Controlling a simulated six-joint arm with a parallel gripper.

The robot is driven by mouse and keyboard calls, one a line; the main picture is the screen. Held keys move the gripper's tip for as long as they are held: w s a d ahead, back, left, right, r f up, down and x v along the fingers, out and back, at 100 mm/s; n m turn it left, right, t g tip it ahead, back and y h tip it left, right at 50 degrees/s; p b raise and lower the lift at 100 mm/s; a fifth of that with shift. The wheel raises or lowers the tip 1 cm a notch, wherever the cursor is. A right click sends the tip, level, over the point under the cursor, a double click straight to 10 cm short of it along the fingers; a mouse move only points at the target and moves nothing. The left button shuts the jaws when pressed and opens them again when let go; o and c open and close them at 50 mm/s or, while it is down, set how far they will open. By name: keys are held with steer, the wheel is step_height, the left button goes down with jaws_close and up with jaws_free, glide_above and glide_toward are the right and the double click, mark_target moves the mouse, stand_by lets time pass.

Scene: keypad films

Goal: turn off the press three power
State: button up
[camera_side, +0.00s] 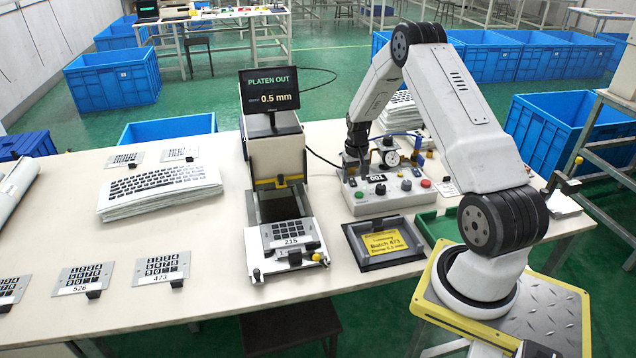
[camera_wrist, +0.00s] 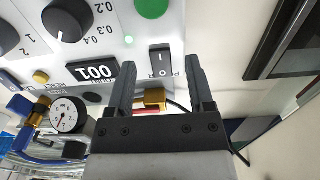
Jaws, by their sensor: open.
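The control box (camera_side: 368,203) stands right of the press on the table, with dark knobs and green and red buttons. In the wrist view its panel (camera_wrist: 105,20) carries a black rocker switch (camera_wrist: 160,61) marked I and O. I cannot tell which side of it is pressed. A small green light (camera_wrist: 128,40) glows beside it. My gripper (camera_wrist: 158,62) is open and empty, its fingers either side of the switch in the picture; contact cannot be told. In the side view my gripper (camera_side: 357,150) is above the back of the box. The monitor (camera_side: 270,91) reads PLATEN OUT, 0.5 mm.
A gauge (camera_side: 391,158) and blue hose stand behind the box. The press (camera_side: 276,165) holds keypad plate 215 (camera_side: 287,233). A black tray (camera_side: 350,235) bears a yellow label. Several keypad plates (camera_side: 161,268) and a film stack (camera_side: 160,188) lie left; bare table (camera_side: 215,255) lies between.

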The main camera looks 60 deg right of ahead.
steer(key=shift+f, duration=0.7)
jaws_close()
steer(key=shift+d, duration=0.1)
steer(key=shift+w+d+r+g+y, duration=0.1)
steer(key=shift+w+g+y, duration=0.1)
steer(key=shift+g+y, duration=0.8)
